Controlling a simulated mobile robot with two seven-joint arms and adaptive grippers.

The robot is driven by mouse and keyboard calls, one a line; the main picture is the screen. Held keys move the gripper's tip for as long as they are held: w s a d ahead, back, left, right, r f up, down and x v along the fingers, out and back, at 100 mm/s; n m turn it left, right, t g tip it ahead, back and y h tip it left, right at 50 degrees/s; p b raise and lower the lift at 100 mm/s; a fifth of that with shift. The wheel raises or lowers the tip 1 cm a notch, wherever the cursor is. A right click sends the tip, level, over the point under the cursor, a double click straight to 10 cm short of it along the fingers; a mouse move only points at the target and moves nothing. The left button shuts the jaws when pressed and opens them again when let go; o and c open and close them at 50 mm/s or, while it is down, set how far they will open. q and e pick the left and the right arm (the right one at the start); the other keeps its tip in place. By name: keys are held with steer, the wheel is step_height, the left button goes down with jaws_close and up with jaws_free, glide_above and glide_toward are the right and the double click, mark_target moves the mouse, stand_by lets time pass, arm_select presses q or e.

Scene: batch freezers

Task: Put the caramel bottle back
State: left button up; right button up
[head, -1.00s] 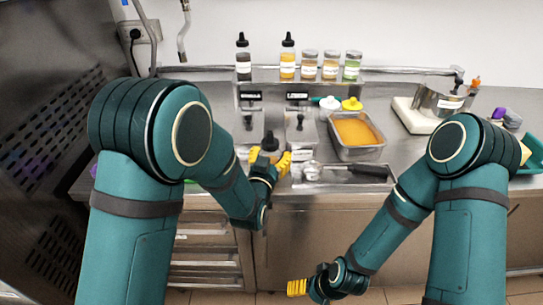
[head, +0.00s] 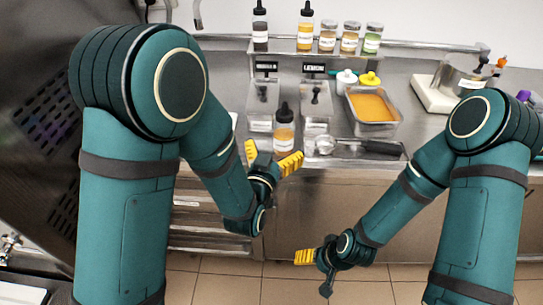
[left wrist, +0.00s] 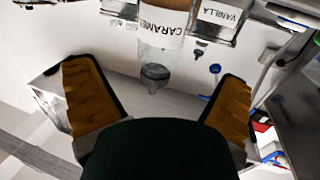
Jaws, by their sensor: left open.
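A raised shelf (head: 340,54) holds a dark bottle (head: 260,32), a yellow bottle (head: 305,32) and three jars (head: 350,40). An orange-filled pan (head: 371,106) and a tool tray (head: 350,151) are right of the bottle. A pot (head: 462,80) stands farther right.

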arm_select(q)
steer(key=s+a+f+n+g+y, duration=0.1)
steer(key=s+a+f+g, duration=0.25)
steer(key=f, duration=0.45)
steer(key=s+a+f+n+g+y, duration=0.1)
steer(key=s+a+f+g, duration=0.2)
steer(key=f, duration=0.5)
steer(key=s+a+f+n+g+h, duration=0.1)
steer(key=s+f+n+g, duration=0.1)
steer(key=s+f+g, duration=0.7)
steer(key=shift+s+a+f+n, duration=0.3)
steer(key=shift+s+f, duration=0.3)
steer(key=shift+s, duration=0.4)
